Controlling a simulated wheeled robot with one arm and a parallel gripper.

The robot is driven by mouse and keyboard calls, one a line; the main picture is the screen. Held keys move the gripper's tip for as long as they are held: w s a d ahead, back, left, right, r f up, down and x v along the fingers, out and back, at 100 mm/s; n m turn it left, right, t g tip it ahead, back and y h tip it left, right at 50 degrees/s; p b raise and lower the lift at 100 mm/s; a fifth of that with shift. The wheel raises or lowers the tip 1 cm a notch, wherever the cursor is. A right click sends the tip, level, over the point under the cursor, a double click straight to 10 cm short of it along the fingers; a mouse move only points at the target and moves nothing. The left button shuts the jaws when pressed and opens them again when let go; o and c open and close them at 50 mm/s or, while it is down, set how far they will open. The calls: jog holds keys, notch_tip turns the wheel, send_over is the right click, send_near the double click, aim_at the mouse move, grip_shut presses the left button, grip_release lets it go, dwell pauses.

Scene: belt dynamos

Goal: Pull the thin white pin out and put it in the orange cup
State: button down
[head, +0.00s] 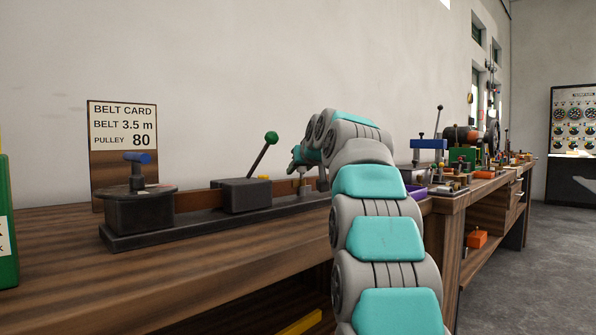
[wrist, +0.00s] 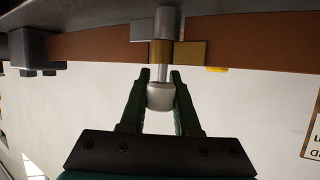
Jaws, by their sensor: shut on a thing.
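My gripper (wrist: 160,74) has its two dark green fingers shut on the pale knob of the thin white pin (wrist: 160,97) in the wrist view. The pin's thin shaft runs from the knob into a brass-coloured belt clasp (wrist: 190,53). A grey cylinder (wrist: 169,22) lies in line with the pin on the far side of the clasp. The brown belt (wrist: 95,48) runs across at the clasp; it also shows in the head view (head: 190,201). I cannot make out the orange cup for certain.
The long wooden bench (head: 60,255) carries a dark base with a drum (head: 140,212), a grey block with a green-knobbed lever (head: 270,138), and a belt card (head: 123,125). Cluttered tools stand farther right. An orange box (head: 477,239) sits on the lower shelf.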

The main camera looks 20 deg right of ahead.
jog(key=shift+r+p, duration=1.65)
jog(key=shift+r, duration=0.35)
